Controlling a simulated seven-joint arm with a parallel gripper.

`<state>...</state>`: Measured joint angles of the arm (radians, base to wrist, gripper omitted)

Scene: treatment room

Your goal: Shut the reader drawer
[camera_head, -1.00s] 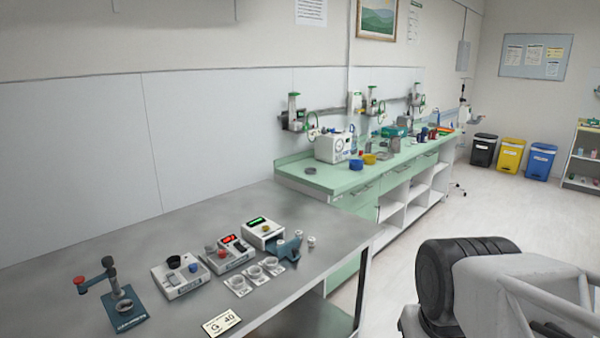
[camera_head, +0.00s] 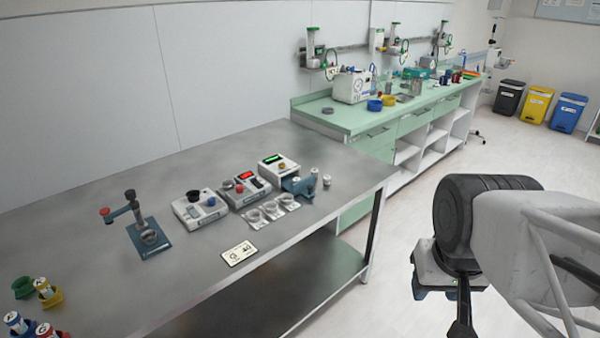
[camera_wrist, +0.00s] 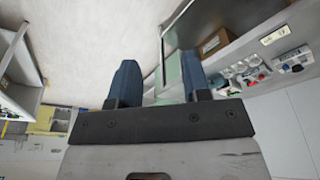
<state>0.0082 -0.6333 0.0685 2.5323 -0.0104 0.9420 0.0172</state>
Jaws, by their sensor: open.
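The reader (camera_head: 279,166) is a white box with a green display and a yellowish knob, on the steel table. Its blue-grey drawer (camera_head: 298,187) sticks out at the front right, so it is open. Small pale cups stand at or beside the drawer; I cannot tell which are in it. My gripper (camera_wrist: 159,82) shows two blue fingers, apart and empty, in the wrist view. In the head view my arm is at the right, off the table's edge and well away from the drawer; the fingertips are not clear there.
Beside the reader are a device with a red display (camera_head: 245,187), another white device (camera_head: 200,208), pale dishes (camera_head: 270,211) and a card (camera_head: 239,253). A stand (camera_head: 148,235) and coloured cups (camera_head: 45,290) are further left. Open floor lies right of the table (camera_head: 200,285).

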